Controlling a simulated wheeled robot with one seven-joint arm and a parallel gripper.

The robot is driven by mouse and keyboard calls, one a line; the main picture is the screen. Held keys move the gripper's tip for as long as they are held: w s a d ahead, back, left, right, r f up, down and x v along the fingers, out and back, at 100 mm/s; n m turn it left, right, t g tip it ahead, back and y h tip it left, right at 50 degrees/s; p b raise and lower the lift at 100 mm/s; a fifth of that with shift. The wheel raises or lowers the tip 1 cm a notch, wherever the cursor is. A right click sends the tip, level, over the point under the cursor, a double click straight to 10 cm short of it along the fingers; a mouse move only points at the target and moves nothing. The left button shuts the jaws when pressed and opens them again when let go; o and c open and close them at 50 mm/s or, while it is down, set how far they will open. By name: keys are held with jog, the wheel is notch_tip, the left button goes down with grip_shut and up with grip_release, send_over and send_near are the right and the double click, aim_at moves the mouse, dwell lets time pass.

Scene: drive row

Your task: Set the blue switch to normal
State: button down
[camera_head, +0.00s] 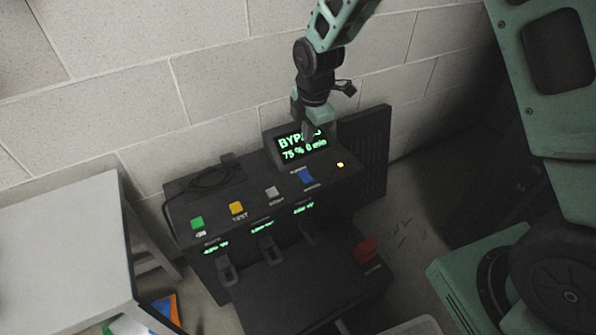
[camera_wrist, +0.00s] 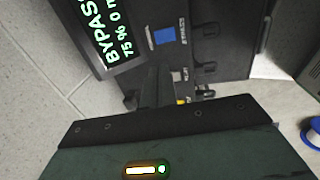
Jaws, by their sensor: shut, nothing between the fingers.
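The blue switch (camera_head: 305,176) is on the top panel of a black console (camera_head: 345,185), at the right end of a row of coloured switches. It also shows in the wrist view (camera_wrist: 164,36) beside a small light label. The green-lit display (camera_head: 303,144) behind it reads "BYPASS" and "75 % 0 min", partly covered by my gripper in the head view. My gripper (camera_head: 307,132) is shut and empty, in front of the display's upper right. In the wrist view its dark fingers (camera_wrist: 153,85) point toward the panel, apart from the blue switch.
Green (camera_head: 197,223), yellow (camera_head: 236,208) and grey (camera_head: 272,192) switches sit left of the blue one. A small lit lamp (camera_head: 340,165) is to its right. A white table (camera_head: 62,245) stands at left; a block wall is behind.

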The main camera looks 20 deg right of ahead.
aim_at(302, 174)
jog(key=f+b, duration=0.1)
jog(key=f, duration=0.3)
jog(key=w+f+b, duration=0.1)
jog(key=f+b, duration=0.1)
jog(key=f, duration=0.3)
jog(key=w+f+b, duration=0.1)
jog(key=f, duration=0.3)
jog(key=shift+a+f, duration=0.2)
jog(key=shift+f, duration=0.25)
